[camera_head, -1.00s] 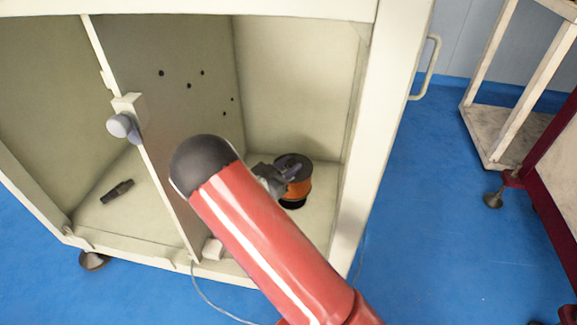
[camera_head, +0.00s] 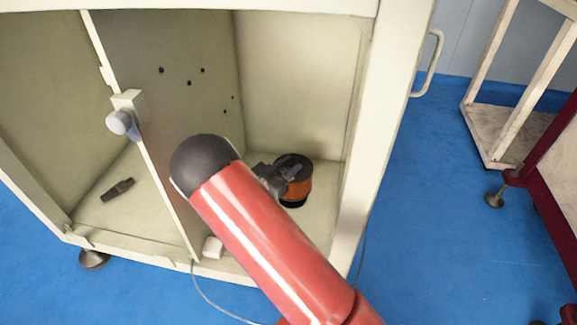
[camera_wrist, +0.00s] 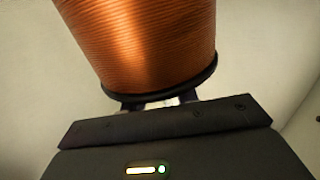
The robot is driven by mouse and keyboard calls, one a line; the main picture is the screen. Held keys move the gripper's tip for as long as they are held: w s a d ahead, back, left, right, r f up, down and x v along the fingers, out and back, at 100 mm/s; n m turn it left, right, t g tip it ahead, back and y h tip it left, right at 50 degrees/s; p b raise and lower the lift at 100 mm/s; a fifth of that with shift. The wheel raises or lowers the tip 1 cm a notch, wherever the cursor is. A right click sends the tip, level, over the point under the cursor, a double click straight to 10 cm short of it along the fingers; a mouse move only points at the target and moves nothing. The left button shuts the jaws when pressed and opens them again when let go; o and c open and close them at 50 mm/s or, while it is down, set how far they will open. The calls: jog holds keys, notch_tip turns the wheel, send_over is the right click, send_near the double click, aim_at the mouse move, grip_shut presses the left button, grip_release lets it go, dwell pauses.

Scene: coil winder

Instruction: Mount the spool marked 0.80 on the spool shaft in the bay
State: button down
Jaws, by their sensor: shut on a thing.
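A spool of copper wire with black flanges (camera_head: 299,189) is in the right compartment of the cabinet in the head view. It fills the top of the wrist view (camera_wrist: 145,40), its black flange edge toward me. My gripper (camera_head: 289,171) is at the spool, shut on it; the fingers (camera_wrist: 160,102) are mostly hidden behind the flange in the wrist view. No 0.80 marking is readable. I cannot tell whether the spool touches the floor or a shaft; no shaft is clearly visible. My red arm hides part of the bay.
The cabinet's divider (camera_head: 150,150) stands left of my arm, with a grey knob (camera_head: 121,123) on its front edge. A dark tool-like object (camera_head: 118,190) lies in the left compartment. A small white block (camera_head: 213,248) sits by the front edge. The right front post (camera_head: 372,130) bounds the bay.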

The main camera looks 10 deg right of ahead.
jog(key=shift+f+b, duration=1.6)
jog(key=shift+f, duration=0.55)
jog(key=c, duration=1.1)
grip_release()
jog(key=shift+c, duration=0.2)
jog(key=shift+o, duration=0.7)
jog(key=shift+f, duration=0.2)
jog(key=v, duration=0.7)
jog(key=shift+s+a+r+p, duration=0.15)
jog(key=shift+s+a+p, duration=0.1)
jog(key=shift+a+p, duration=0.15)
